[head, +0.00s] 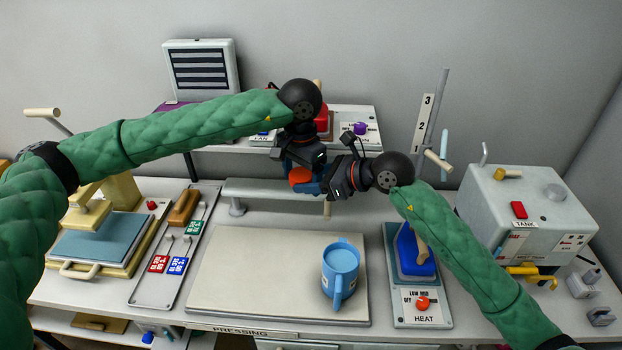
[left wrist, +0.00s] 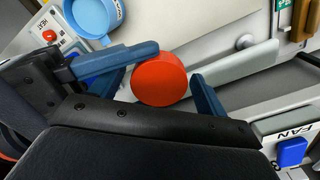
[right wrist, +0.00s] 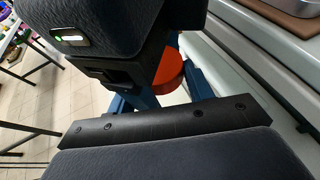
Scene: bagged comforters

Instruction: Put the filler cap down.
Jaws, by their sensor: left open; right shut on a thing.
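The filler cap is a round orange-red disc (head: 300,175), held in the air above the back edge of the bench. My right gripper (head: 318,186) is shut on it, coming from the right. My left gripper (head: 296,166) is open around the same spot. In the left wrist view the cap (left wrist: 160,80) shows between the spread blue fingers of the left gripper (left wrist: 168,72); contact there cannot be told. In the right wrist view the cap (right wrist: 168,72) is partly hidden by my grippers.
A blue mug (head: 340,270) stands on the pale pressing board (head: 250,285). A heat unit (head: 421,305) is right of it, and the grey tank (head: 530,215) stands far right. A tray of tags (head: 170,275) and a press (head: 98,240) are left. The board's left part is clear.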

